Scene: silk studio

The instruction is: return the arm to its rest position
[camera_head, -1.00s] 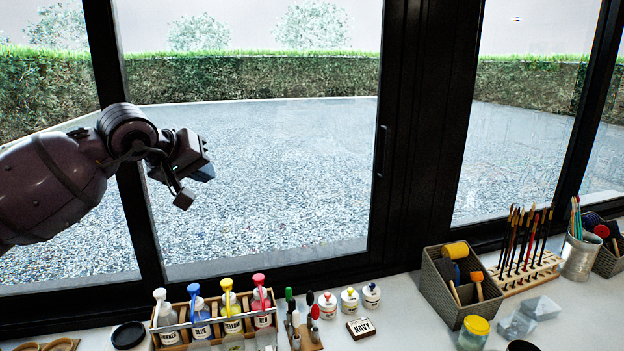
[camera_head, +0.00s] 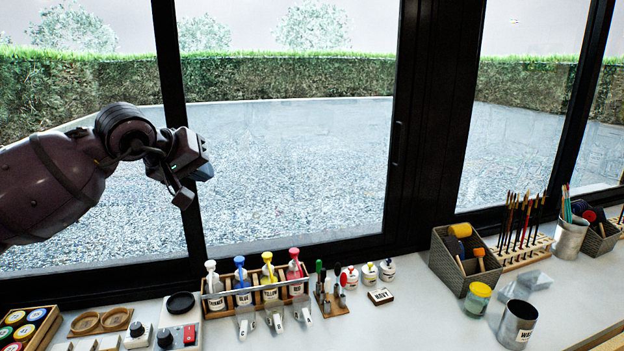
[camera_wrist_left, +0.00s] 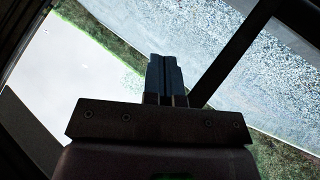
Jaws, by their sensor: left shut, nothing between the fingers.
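My left arm comes in from the left in the head view, raised in front of the window. My left gripper (camera_head: 203,173) is at its end, well above the table and touching nothing. In the left wrist view the two dark fingers of the gripper (camera_wrist_left: 166,75) are closed together with nothing between them. Beyond them are the window frame, gravel, hedge and sky. My right gripper is in neither view.
The white table (camera_head: 417,322) runs below the window (camera_head: 300,150). On it stand a wooden rack of pump bottles (camera_head: 243,293), a grey basket (camera_head: 447,270), a brush stand (camera_head: 525,254) and a metal cup (camera_head: 517,324). The air around the raised gripper is free.

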